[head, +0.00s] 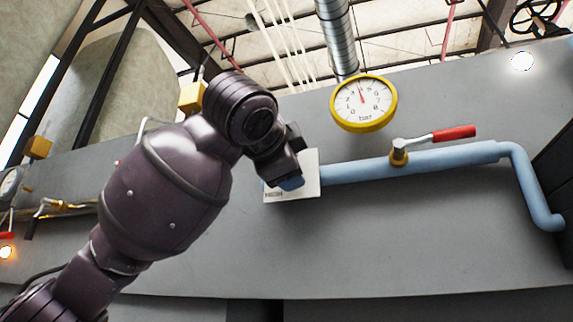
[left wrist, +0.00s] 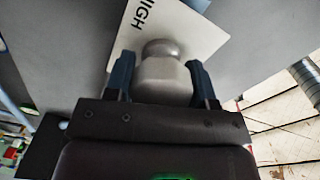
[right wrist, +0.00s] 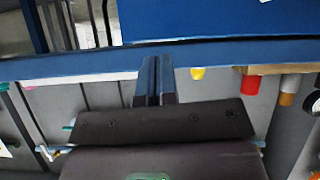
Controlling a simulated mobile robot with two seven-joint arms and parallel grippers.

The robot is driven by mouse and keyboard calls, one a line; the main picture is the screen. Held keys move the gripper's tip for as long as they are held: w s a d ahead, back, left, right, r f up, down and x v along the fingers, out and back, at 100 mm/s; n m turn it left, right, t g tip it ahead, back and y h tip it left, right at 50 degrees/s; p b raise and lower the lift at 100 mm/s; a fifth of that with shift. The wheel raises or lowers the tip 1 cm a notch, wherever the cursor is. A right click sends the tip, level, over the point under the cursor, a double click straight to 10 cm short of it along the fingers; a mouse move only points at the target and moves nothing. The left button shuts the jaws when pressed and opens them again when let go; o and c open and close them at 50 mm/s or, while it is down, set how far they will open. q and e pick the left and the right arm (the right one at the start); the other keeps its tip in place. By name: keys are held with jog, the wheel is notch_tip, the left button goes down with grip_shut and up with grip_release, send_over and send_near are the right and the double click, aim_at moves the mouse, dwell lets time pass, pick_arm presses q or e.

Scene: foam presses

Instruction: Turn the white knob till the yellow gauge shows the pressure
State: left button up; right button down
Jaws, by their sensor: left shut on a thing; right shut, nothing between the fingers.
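The white knob (left wrist: 165,85) shows in the left wrist view in front of a white plate (left wrist: 192,32) lettered "HIGH". My left gripper (left wrist: 160,72) has one blue finger on each side of the knob and is shut on it. In the head view my left gripper (head: 291,181) is at the plate (head: 308,187) and my arm hides the knob. The yellow gauge (head: 363,118), marked "bar", is up and to the right of the plate. Its red needle points up, slightly left. My right gripper (right wrist: 153,78) is shut and empty in the right wrist view.
A blue pipe (head: 450,158) runs right from the plate along the grey panel (head: 400,240). A red-handled valve (head: 453,133) sits on it, below the gauge. In the right wrist view a blue beam (right wrist: 230,60) crosses close to my right fingers.

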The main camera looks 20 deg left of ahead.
dwell(0.5)
pick_arm(q)
jog(key=o, duration=0.9)
jog(key=shift+o, duration=0.2)
jog(key=shift+s, duration=0.1)
jog(key=s+b, duration=0.3)
jog(key=s, duration=0.7)
jog(key=shift+s+a, duration=0.15)
jog(key=shift+s, duration=0.2)
pick_arm(e)
jog(key=shift+w+a+f, duration=0.15)
jog(key=shift+w+f, duration=0.45)
jog(key=shift+w, duration=0.05)
jog(key=shift+s, duration=0.1)
